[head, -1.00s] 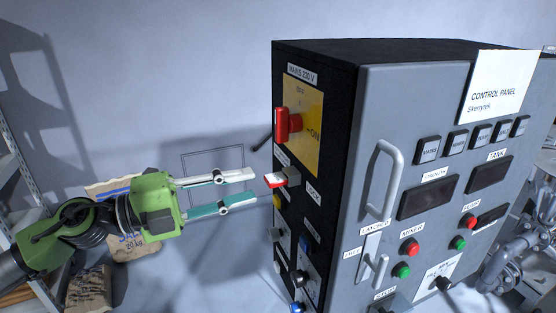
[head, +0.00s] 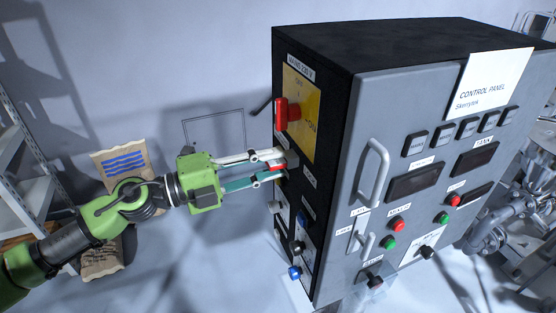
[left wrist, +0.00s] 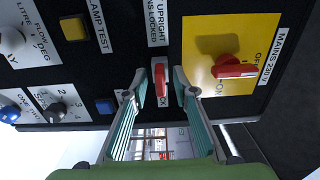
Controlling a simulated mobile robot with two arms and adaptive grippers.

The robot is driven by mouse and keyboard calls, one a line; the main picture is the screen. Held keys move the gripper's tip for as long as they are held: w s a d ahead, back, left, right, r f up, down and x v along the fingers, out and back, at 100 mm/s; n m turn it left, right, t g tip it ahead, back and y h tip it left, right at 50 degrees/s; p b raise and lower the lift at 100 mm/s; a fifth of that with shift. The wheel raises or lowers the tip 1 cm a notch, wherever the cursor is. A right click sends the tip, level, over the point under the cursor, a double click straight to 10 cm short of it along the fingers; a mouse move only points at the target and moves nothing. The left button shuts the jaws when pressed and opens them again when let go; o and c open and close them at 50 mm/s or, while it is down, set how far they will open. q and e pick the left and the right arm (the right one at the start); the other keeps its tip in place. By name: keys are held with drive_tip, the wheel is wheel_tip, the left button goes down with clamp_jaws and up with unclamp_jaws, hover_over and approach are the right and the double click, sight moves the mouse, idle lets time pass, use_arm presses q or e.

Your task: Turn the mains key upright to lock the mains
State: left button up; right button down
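The red mains key (left wrist: 160,80) sits in its lock on the black side of the cabinet. It lies along the label lettering, so sideways rather than upright. It also shows, partly covered by the fingers, in the head view (head: 277,168). My left gripper (head: 279,164) reaches the panel from the left. In the left wrist view its fingertips (left wrist: 160,86) stand on either side of the key, with a small gap on each side. The red mains switch handle (head: 281,114) is on a yellow plate (head: 303,110) above the key. My right gripper is not in view.
The black and grey control cabinet (head: 340,180) has a door handle (head: 373,172) on its front. A yellow lamp-test button (left wrist: 74,28), a blue button (left wrist: 104,106) and selector knobs (left wrist: 57,112) are near the key. A paper sack (head: 122,160) stands behind my left arm.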

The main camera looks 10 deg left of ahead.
use_arm(q)
clamp_jaws()
drive_tip(key=shift+r+n+p, duration=0.15)
drive_tip(key=shift+n+p, duration=0.75)
drive_tip(key=shift+p, duration=0.25)
drive_tip(key=shift+n+p, duration=0.9)
drive_tip(key=shift+p, duration=0.1)
drive_tip(key=shift+n, duration=0.3)
